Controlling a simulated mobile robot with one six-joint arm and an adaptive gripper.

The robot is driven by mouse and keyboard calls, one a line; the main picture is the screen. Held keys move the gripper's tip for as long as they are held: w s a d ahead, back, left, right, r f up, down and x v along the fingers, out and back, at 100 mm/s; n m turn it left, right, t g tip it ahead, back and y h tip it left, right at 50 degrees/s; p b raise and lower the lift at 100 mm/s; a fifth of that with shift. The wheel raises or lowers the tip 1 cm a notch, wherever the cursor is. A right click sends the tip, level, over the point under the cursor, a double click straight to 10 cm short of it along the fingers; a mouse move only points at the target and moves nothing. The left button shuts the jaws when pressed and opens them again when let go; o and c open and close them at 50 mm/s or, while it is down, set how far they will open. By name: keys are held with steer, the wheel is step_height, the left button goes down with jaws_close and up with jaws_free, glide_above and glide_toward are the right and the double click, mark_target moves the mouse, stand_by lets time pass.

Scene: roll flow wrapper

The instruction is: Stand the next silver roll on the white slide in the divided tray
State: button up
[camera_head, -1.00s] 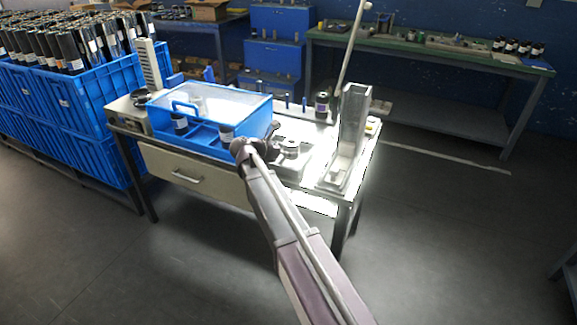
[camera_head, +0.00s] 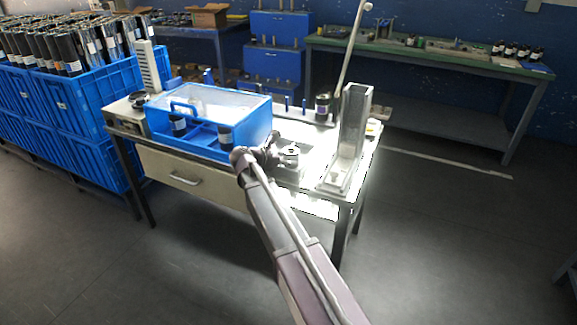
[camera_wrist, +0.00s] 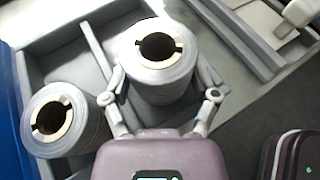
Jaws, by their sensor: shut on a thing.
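In the wrist view my gripper (camera_wrist: 160,98) is shut around a silver roll (camera_wrist: 158,82), which stands upright with its round core facing the camera. The roll is over the grey divided tray (camera_wrist: 92,52); I cannot tell whether it touches the tray floor. A second silver roll (camera_wrist: 62,138) stands upright in a compartment at the left. In the head view my gripper (camera_head: 268,154) is at the table's front, right of the blue box; the held roll is not clear there. The white slide (camera_head: 352,130) rises at the table's right end.
Blue crates (camera_head: 75,115) full of rolls stand at the left.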

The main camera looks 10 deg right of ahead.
steer(key=shift+f, duration=0.5)
steer(key=shift+f+b, duration=0.25)
steer(key=shift+b, duration=0.25)
steer(key=o, duration=1)
steer(key=shift+s+r, duration=0.1)
steer(key=shift+r, duration=0.15)
steer(key=shift+a+r+p, duration=0.15)
steer(key=shift+p, duration=0.3)
steer(key=shift+p+v, duration=2.15)
steer(key=shift+v, duration=3.65)
